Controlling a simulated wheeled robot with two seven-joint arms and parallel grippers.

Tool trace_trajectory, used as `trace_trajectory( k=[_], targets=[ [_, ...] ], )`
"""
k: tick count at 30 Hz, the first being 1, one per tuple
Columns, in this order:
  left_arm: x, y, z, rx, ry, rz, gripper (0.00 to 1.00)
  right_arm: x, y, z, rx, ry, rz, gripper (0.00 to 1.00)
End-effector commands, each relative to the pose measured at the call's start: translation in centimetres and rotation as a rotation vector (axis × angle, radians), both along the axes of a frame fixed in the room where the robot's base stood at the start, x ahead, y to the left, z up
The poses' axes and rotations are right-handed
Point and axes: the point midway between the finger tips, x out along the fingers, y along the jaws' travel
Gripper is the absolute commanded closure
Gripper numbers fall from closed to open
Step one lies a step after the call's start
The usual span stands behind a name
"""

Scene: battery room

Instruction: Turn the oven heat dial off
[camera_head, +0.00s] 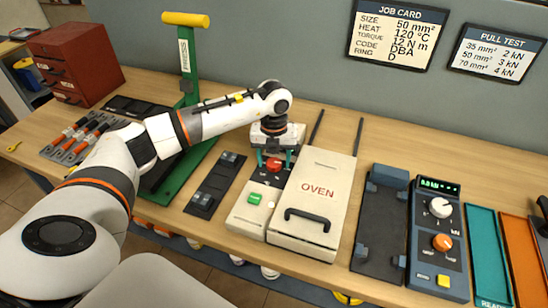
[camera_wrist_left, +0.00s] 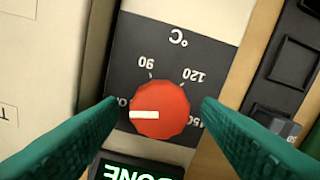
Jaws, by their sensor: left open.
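The oven (camera_head: 318,165) is a cream box with a black handle, and its control strip runs along its left side. The red heat dial (camera_head: 274,165) sits on the strip's dark panel and shows large in the left wrist view (camera_wrist_left: 172,98). There the scale is upside down, with 90, 120 and 150 marks. The white pointer points left, at a label starting with O, partly hidden by a finger. A lit display (camera_wrist_left: 135,172) below reads DONE, upside down. My left gripper (camera_head: 275,158) is open, its teal fingers (camera_wrist_left: 160,106) on either side of the dial; contact is unclear.
A green button (camera_head: 254,198) sits on the strip's front part. A green press (camera_head: 188,60) with a yellow handle stands left, behind my arm. A dark tray (camera_head: 210,185) lies left of the oven. A blue tester (camera_head: 452,225) stands to the right. The job card (camera_head: 397,33) reads heat 120 °C.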

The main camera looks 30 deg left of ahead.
Motion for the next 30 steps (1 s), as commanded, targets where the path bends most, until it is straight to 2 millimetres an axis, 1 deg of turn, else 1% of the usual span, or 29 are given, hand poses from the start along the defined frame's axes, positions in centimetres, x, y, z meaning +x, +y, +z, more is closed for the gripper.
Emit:
trace_trajectory(
  k=[4, 7, 11, 15, 21, 25, 30],
  targets=[
    [0.0, 0.0, 0.1, 0.000, 0.001, -0.001, 0.41, 0.0, 0.0, -0.1, 0.000, 0.000, 0.000, 1.00],
    [0.0, 0.0, 1.0, 0.000, -0.001, -0.002, 0.41, 0.0, 0.0, -0.4, 0.000, 0.000, 0.000, 1.00],
    [0.1, 0.0, 3.3, 0.001, -0.003, -0.001, 0.41, 0.0, 0.0, -1.0, 0.000, 0.000, 0.000, 1.00],
    [0.1, 0.0, 6.4, -0.001, -0.005, -0.001, 0.41, 0.0, 0.0, -1.6, 0.001, 0.000, 0.000, 1.00],
    [0.0, 0.0, 10.1, 0.000, -0.004, -0.001, 0.41, 0.0, 0.1, -2.2, 0.001, 0.000, 0.000, 1.00],
    [0.0, 0.0, 11.5, -0.001, -0.003, 0.001, 0.41, 0.0, 0.1, -2.4, 0.001, 0.000, -0.001, 1.00],
    [0.0, 0.0, 12.0, 0.000, 0.001, 0.000, 0.41, 0.0, 0.1, -2.4, 0.001, 0.000, 0.000, 1.00]
  ],
)
